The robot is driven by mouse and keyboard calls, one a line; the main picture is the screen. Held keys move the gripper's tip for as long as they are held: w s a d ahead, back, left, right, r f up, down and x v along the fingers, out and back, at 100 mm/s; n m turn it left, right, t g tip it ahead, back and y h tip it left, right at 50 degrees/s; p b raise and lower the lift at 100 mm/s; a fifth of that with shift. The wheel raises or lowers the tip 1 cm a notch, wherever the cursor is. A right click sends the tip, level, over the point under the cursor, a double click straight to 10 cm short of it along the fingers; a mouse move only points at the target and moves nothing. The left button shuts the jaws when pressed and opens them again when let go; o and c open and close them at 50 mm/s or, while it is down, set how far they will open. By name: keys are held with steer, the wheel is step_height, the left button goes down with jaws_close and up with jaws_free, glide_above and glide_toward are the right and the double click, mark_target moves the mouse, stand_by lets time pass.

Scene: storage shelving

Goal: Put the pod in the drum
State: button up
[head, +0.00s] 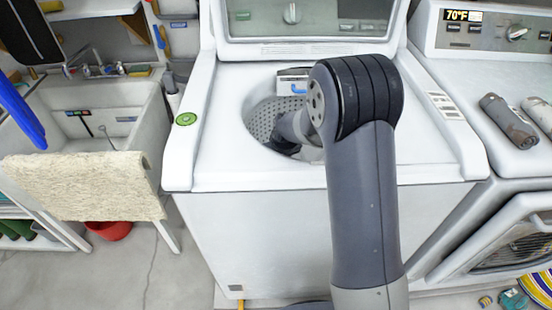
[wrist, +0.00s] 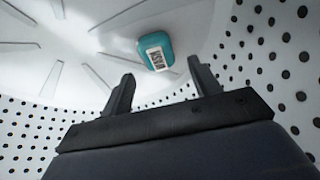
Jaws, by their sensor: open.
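The pod (wrist: 152,45) is a small teal block with a white label bearing dark print. In the wrist view it is inside the drum, against the pale ribbed drum floor; whether it rests there I cannot tell. My gripper (wrist: 160,74) is open, its two dark fingers apart, with the pod just beyond the fingertips and not held. The drum (head: 259,120) is a perforated white tub in the open-lidded washer; its holed wall also shows in the wrist view (wrist: 268,45). In the head view my arm reaches into the drum and hides part of it.
The washer top (head: 222,85) surrounds the drum opening, with a green round item (head: 187,118) at its left. A sink (head: 115,110) with a draped towel (head: 85,187) stands left. A second machine (head: 500,80) at right bears two rolled items.

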steer(key=shift+r, duration=0.1)
steer(key=shift+r, duration=0.2)
steer(key=p+v, duration=0.1)
steer(key=v, duration=0.7)
steer(key=shift+p, duration=0.35)
steer(key=b+x, duration=0.1)
steer(key=x, duration=0.7)
steer(key=shift+f, duration=0.2)
steer(key=shift+f+b, duration=0.2)
steer(key=shift+b, duration=0.3)
steer(key=shift+r+p, duration=0.55)
steer(key=shift+f, duration=0.15)
